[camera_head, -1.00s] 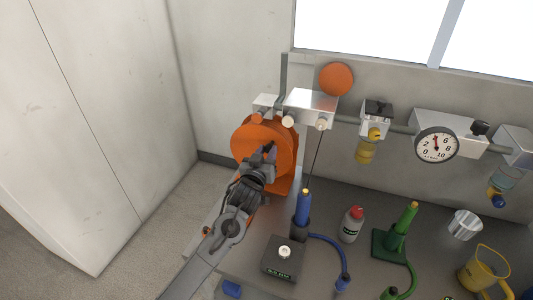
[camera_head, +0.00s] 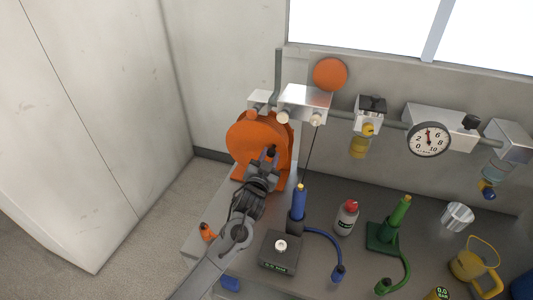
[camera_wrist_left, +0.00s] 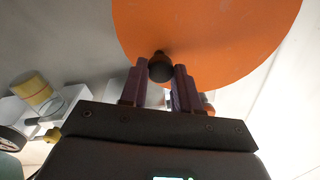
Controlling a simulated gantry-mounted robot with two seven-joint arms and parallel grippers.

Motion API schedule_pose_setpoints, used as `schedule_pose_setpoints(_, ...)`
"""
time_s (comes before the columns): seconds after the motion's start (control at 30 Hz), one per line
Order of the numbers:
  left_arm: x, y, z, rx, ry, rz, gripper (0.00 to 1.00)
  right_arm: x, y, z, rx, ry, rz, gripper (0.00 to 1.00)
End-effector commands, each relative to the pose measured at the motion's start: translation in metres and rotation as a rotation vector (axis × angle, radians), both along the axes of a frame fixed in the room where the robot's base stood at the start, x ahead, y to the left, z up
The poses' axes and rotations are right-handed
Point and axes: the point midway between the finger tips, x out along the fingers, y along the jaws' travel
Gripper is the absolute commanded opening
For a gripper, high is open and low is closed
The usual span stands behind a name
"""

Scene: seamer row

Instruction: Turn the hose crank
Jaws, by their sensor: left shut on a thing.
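The orange hose reel (camera_head: 250,140) stands at the left end of the bench, below the pipe run. It also fills the top of the left wrist view (camera_wrist_left: 215,35) as a flat orange disc. The dark crank knob (camera_wrist_left: 161,67) sits between the fingers of my left gripper (camera_wrist_left: 160,88) in front of the disc. In the head view my left gripper (camera_head: 268,160) is at the front face of the reel, shut on the knob. The crank's arm is mostly hidden. My right gripper is not in view.
A blue hose wand (camera_head: 299,203), a white bottle with a red cap (camera_head: 346,217) and a green wand (camera_head: 398,217) stand on the bench (camera_head: 325,265). A dark box with a white knob (camera_head: 280,252) is right of my left forearm. A dial gauge (camera_head: 429,139) hangs on the pipe.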

Motion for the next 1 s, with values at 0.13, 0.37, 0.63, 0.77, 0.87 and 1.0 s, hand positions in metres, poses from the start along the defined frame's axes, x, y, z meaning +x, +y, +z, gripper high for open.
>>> schedule_pose_setpoints(0.13, -0.0007, -0.0019, -0.0057, 0.068, -0.021, 0.001, 0.0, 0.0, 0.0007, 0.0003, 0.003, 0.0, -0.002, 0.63)
schedule_pose_setpoints(0.37, -0.0012, -0.0035, -0.0101, 0.126, -0.04, 0.0, 0.0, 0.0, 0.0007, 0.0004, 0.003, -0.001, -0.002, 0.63)
schedule_pose_setpoints(0.63, -0.0012, -0.0036, -0.011, 0.136, -0.042, 0.0, 0.0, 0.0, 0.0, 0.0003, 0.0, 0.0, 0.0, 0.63)
schedule_pose_setpoints(0.77, -0.0012, -0.0036, -0.011, 0.136, -0.042, 0.0, 0.0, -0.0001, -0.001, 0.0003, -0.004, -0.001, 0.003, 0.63)
schedule_pose_setpoints(0.87, -0.0012, -0.0035, -0.0109, 0.135, -0.042, 0.0, 0.4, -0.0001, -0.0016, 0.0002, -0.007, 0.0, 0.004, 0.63)
schedule_pose_setpoints(1.0, -0.0012, -0.0036, -0.0108, 0.135, -0.042, 0.0, 0.57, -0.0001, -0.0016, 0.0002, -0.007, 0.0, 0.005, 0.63)
